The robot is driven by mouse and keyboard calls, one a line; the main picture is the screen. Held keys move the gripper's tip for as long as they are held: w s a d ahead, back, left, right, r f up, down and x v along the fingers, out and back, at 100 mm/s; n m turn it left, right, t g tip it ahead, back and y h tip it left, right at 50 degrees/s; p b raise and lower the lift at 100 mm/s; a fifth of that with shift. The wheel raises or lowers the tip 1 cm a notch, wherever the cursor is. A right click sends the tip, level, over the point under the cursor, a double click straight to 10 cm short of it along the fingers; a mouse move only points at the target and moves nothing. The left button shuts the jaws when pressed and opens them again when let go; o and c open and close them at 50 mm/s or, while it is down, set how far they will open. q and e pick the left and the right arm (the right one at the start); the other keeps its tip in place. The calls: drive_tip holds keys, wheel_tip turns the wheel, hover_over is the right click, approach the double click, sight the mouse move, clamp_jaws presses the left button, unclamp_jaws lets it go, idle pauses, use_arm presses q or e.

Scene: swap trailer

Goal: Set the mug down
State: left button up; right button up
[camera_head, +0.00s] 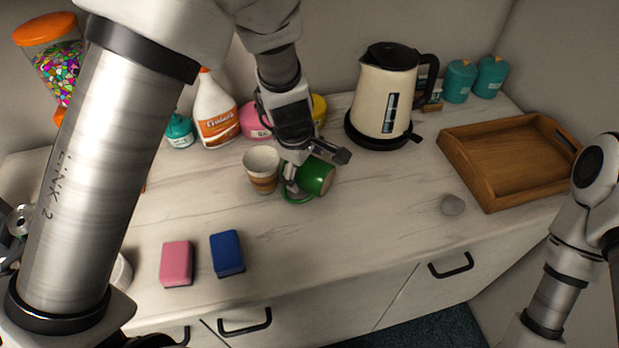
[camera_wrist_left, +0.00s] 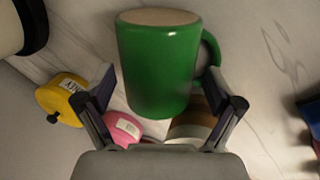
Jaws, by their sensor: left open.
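The green mug (camera_head: 316,179) is at the middle of the counter, tilted over, with its handle toward the front left. My left gripper (camera_head: 318,171) is right at it, with its fingers apart. In the left wrist view the mug (camera_wrist_left: 158,65) lies between the open fingers of my left gripper (camera_wrist_left: 162,105), and its handle shows at the right. I cannot tell whether the mug rests fully on the counter. My right arm shows at the right edge, but its gripper is out of view.
A brown-and-white cup (camera_head: 262,170) stands close left of the mug. A kettle (camera_head: 385,95) and a wooden tray (camera_head: 470,166) are to the right. Pink (camera_head: 177,263) and blue (camera_head: 227,253) sponges lie in front. The counter right of the mug is mostly clear.

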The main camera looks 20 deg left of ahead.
sight(307, 174)
use_arm(q)
drive_tip(key=x, duration=0.3)
drive_tip(key=shift+f, duration=0.1)
drive_tip(key=shift+w+f, duration=0.2)
drive_tip(key=shift+w, duration=0.1)
drive_tip(key=shift+s+r, duration=0.1)
drive_tip(key=shift+s, duration=0.1)
drive_tip(key=c, duration=1.3)
